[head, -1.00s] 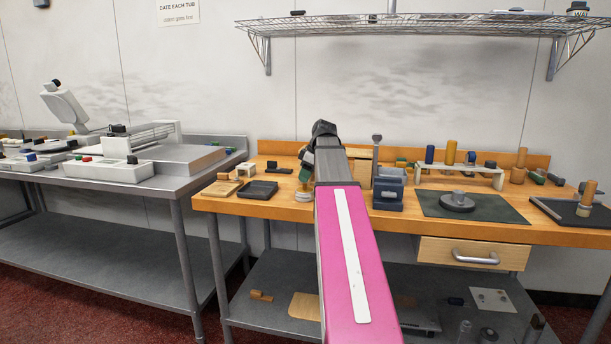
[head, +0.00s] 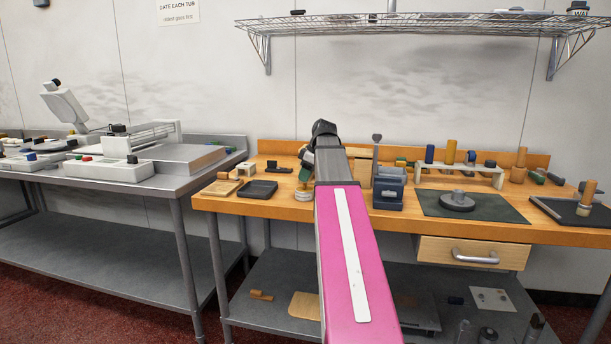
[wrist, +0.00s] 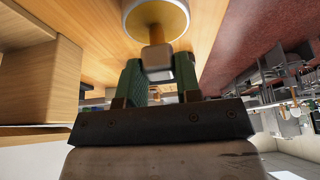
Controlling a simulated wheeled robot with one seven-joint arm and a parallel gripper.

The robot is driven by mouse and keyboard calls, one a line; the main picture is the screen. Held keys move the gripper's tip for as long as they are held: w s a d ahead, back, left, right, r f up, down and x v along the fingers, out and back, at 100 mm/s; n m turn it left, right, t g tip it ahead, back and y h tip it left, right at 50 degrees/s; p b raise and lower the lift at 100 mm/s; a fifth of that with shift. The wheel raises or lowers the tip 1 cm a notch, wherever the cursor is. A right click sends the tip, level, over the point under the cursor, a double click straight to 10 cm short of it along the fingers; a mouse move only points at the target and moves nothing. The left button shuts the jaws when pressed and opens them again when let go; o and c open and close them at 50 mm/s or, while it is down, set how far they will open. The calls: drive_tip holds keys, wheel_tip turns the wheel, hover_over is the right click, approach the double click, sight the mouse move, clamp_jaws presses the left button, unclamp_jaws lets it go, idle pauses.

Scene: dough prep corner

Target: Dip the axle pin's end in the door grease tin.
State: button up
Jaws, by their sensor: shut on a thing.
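Beyond that end in the wrist view is the door grease tin (wrist: 131,22), round with a pale rim and a tan inside. The pin's end overlaps the tin there; I cannot tell whether it touches the grease. In the head view the tin (head: 303,196) stands on the wooden bench left of my pink arm, with my gripper (head: 304,176) just above it. My arm partly hides this area.
A black tray (head: 258,195) and a small wooden board (head: 222,188) lie left of the tin. A blue-grey box (head: 388,192) stands to the right, then a dark mat (head: 490,211) and a peg rack (head: 436,167). A wooden block (wrist: 22,75) is close on the wrist view's left.

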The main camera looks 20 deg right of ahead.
drive_tip(key=shift+r, duration=3.5)
